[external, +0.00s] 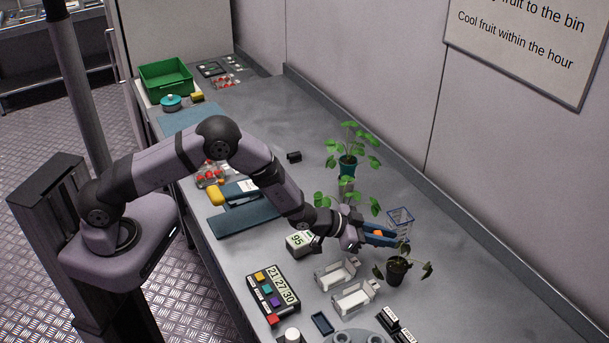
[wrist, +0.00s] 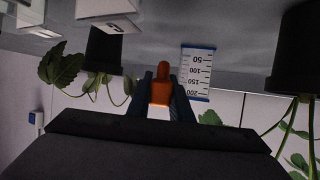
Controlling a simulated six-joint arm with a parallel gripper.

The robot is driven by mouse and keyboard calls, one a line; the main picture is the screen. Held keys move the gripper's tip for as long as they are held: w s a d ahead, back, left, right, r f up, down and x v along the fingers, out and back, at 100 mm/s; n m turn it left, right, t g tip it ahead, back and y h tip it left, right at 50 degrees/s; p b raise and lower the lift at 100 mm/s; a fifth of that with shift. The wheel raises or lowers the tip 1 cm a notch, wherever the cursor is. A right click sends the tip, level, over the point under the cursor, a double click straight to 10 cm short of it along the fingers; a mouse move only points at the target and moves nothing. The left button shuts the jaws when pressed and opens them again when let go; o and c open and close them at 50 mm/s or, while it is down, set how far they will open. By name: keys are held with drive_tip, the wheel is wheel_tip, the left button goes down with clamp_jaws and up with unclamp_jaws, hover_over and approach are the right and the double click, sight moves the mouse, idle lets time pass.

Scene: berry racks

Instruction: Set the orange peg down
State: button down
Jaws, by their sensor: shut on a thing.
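The orange peg (wrist: 161,90) is clasped between the two fingertips of my gripper (wrist: 160,95) in the wrist view, with its rounded end sticking out past them. In the external view my gripper (external: 380,236) reaches right over the grey bench, and a bit of orange shows between its blue fingers. The peg appears held above the bench. The fingers hide part of it.
A clear graduated beaker (external: 401,216) stands just behind my gripper. A small potted plant (external: 397,272) is close in front, and taller plants (external: 347,163) stand behind. White racks (external: 337,274), a timer board (external: 273,292) and a white scale-like box (external: 301,243) lie nearby.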

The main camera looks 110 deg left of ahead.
sight(384, 256)
drive_tip(key=shift+f, duration=0.15)
drive_tip(key=shift+f+p, duration=0.75)
drive_tip(key=shift+f, duration=1.15)
drive_tip(key=shift+f, duration=0.15)
drive_tip(key=c, duration=1.6)
unclamp_jaws()
drive_tip(key=shift+r, duration=0.2)
drive_tip(key=shift+b+v, duration=1.55)
drive_tip(key=shift+v, duration=4.45)
